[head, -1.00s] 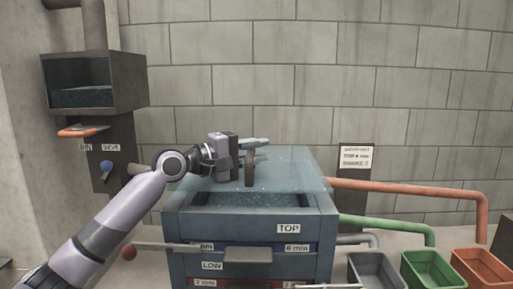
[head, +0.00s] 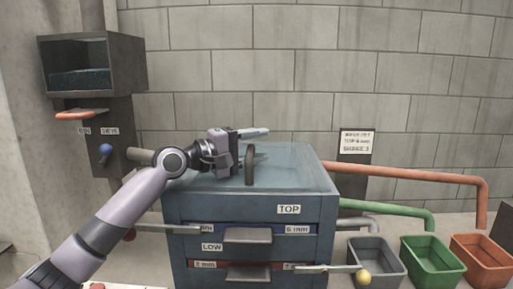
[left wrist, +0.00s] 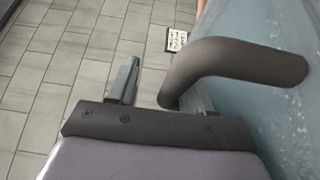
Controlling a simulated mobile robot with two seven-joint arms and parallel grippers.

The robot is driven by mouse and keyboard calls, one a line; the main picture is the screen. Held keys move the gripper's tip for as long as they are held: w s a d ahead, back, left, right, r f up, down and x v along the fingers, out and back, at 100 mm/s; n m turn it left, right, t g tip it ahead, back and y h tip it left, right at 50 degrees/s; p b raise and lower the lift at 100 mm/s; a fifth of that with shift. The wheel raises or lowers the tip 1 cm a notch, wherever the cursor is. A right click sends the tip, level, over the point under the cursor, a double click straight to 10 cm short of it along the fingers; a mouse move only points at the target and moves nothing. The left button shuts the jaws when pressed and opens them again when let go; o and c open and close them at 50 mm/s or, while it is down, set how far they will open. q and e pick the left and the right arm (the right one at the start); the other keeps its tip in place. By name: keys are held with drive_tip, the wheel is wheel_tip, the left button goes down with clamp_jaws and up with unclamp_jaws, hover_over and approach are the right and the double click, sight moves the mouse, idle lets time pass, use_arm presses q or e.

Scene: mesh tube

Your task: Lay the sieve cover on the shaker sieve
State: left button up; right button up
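The sieve cover (head: 290,160) is a translucent blue-grey sheet lying on top of the blue shaker sieve (head: 184,207), looking flush with its top edges. Its dark arched handle (head: 249,165) stands up near the cover's middle and fills much of the left wrist view (left wrist: 240,60). My left gripper (head: 258,133) is at the handle's upper end, with its fingers pointing right. In the left wrist view one finger (left wrist: 124,80) stands clear of the handle with a gap, so the gripper is open. The other finger is mostly hidden behind the handle. My right gripper is not in view.
A grey feed box (head: 92,50) and a panel with a blue knob (head: 105,152) are at the left. Orange (head: 400,174) and green (head: 390,222) pipes run right above grey (head: 372,262), green (head: 432,260) and orange (head: 482,258) bins.

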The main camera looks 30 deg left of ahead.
use_arm(q)
drive_tip(key=shift+f, duration=0.35)
drive_tip(key=shift+s+a, duration=0.15)
drive_tip(key=shift+s, duration=0.15)
drive_tip(key=b+v, duration=0.2)
drive_tip(key=v, duration=0.2)
drive_tip(key=shift+s+a, duration=0.15)
drive_tip(key=shift+s, duration=0.15)
drive_tip(key=shift+s+a+r+b, duration=0.15)
drive_tip(key=shift+s+a+b, duration=0.05)
drive_tip(key=shift+s, duration=0.25)
drive_tip(key=shift+s+a+r+b, duration=0.15)
drive_tip(key=shift+s+a+b, duration=0.05)
drive_tip(key=shift+s, duration=0.2)
